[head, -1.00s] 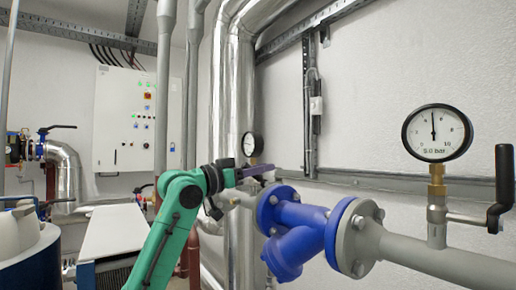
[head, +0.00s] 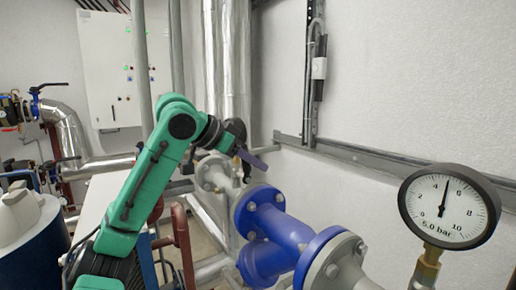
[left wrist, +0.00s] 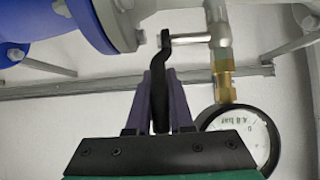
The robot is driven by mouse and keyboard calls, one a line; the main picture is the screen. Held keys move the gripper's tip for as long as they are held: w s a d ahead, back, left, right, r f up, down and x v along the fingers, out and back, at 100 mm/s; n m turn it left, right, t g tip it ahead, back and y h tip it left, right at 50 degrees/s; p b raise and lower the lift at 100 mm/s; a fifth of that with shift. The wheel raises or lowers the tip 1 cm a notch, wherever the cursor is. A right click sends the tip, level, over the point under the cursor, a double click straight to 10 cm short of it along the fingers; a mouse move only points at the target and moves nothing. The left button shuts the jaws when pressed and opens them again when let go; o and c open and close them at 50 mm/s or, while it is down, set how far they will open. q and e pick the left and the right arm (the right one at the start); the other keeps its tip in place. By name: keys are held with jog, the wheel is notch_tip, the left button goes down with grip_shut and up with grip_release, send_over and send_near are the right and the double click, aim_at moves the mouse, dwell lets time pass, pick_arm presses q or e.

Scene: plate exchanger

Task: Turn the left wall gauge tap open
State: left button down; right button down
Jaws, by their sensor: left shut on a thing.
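In the left wrist view, the left tap's black lever handle (left wrist: 160,95) stands between the purple fingers of my left gripper (left wrist: 163,82), which is shut on it. The lever joins a short metal stem (left wrist: 190,38) beside a brass fitting (left wrist: 225,80). The left wall gauge (left wrist: 240,130) appears upside down at the lower right, partly covered by the gripper body. In the head view, my left gripper (head: 250,158) reaches past the grey pipe flange, and its purple finger shows. My right gripper is not in view.
A blue flanged pipe fitting (head: 275,225) lies just in front of the left gripper. A second gauge (head: 449,206) stands at the right, near a wall rail (head: 360,155). A white cabinet (head: 115,65) and a blue tank (head: 30,235) are at the left.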

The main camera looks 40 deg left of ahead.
pick_arm(q)
jog(key=shift+r, duration=0.1)
dwell(0.5)
jog(key=c, duration=0.8)
grip_release()
jog(key=shift+w, duration=0.1)
jog(key=shift+c, duration=0.2)
jog(key=shift+o, duration=0.2)
jog(key=shift+d, duration=0.1)
